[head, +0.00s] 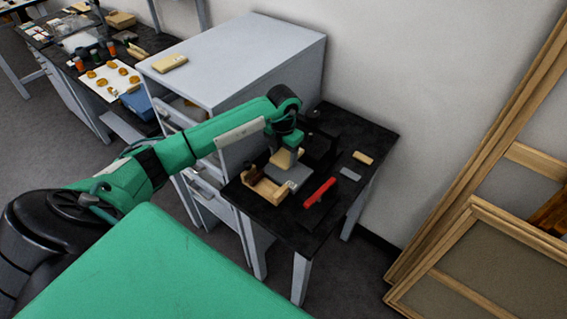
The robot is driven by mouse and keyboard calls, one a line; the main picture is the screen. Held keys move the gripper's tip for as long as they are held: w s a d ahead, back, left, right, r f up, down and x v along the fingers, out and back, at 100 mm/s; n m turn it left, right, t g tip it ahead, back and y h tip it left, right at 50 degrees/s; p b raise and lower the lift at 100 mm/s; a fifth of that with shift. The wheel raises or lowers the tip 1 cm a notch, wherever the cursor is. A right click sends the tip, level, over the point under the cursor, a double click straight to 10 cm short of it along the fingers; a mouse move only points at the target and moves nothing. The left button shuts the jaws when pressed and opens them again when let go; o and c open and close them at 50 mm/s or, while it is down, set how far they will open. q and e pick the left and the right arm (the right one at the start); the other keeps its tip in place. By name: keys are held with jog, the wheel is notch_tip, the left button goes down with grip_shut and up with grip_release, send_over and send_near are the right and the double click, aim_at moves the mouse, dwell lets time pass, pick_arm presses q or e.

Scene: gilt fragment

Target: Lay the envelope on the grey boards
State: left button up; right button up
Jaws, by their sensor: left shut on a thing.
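My left arm reaches from the left over a small black-topped table. My left gripper (288,152) is over the middle of that table, small and partly hidden by its own wrist. It is shut on a buff, flat thing, which looks like the envelope (282,160). The grey boards (296,178) lie on the table just below and to the right of the held envelope. I cannot tell whether the envelope touches them. My right gripper is out of view.
On the black table (312,226) are a wooden tray (262,190), a red bar (320,192), a grey block (350,174) and a tan block (362,158). A grey cabinet (240,60) stands behind. Wooden frames (480,150) lean at right.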

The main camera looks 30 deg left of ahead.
aim_at(283, 174)
pick_arm(q)
notch_tip(283, 174, down, 2)
notch_tip(283, 174, down, 4)
jog(key=shift+r+p, duration=0.15)
jog(key=shift+p, duration=0.65)
jog(key=shift+f, duration=0.35)
jog(key=shift+f, duration=0.2)
jog(key=o, duration=1)
jog(key=shift+c, duration=0.2)
jog(key=shift+r, duration=0.1)
